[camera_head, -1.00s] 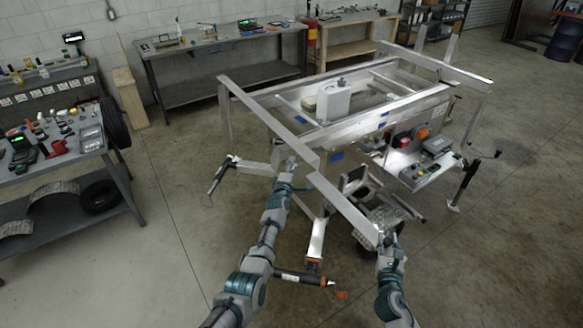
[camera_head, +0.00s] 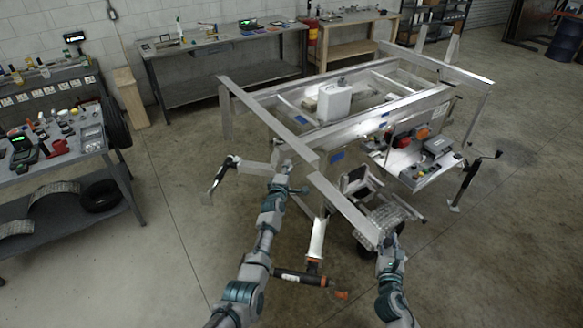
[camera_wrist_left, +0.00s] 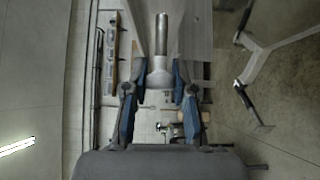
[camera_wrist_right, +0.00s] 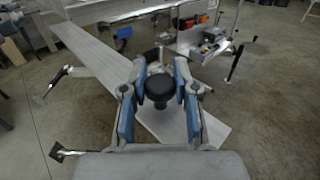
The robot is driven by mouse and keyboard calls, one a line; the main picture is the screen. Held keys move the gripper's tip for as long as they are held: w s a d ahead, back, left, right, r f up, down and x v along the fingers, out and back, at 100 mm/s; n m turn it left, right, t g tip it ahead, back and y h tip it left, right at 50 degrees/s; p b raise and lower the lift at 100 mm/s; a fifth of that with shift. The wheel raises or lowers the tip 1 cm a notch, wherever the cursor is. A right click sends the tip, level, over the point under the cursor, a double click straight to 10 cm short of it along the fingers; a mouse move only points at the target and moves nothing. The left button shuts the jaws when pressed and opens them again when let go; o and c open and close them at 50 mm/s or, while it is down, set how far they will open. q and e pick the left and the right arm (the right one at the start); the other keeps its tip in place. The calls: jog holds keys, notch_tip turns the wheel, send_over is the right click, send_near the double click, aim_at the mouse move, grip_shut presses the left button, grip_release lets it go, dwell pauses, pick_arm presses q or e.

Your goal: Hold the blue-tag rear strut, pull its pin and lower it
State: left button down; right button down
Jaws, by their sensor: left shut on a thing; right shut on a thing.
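In the head view, my left gripper (camera_head: 287,172) is at the near left corner of the aluminium trailer frame. In the left wrist view, its blue-padded fingers (camera_wrist_left: 159,88) are shut on a pale metal fitting (camera_wrist_left: 159,77) with a silver rod sticking out. My right gripper (camera_head: 389,238) is at the near end of a flat beam. In the right wrist view, its fingers (camera_wrist_right: 160,85) are shut on a round black knob (camera_wrist_right: 160,90). A blue tag (camera_head: 336,154) is on the near frame rail. I cannot tell which held part is the strut and which the pin.
A black-handled crank leg (camera_head: 222,172) stands out at left and another (camera_head: 468,182) at right. An orange-and-black handle (camera_head: 300,277) is low between my arms. Benches (camera_head: 215,62) line the wall.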

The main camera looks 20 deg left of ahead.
pick_arm(q)
jog(key=shift+s+a+f, duration=0.35)
jog(key=shift+s+f, duration=0.05)
jog(key=shift+s, duration=0.05)
jog(key=c, duration=1.1)
grip_release()
jog(key=shift+s, duration=0.1)
jog(key=shift+c, duration=0.2)
jog(key=shift+o, duration=1.2)
jog(key=shift+a, duration=0.1)
jog(key=shift+r, duration=0.15)
jog(key=s+d, duration=0.1)
jog(key=s, duration=1)
jog(key=shift+s+d, duration=0.25)
jog(key=shift+s, duration=0.15)
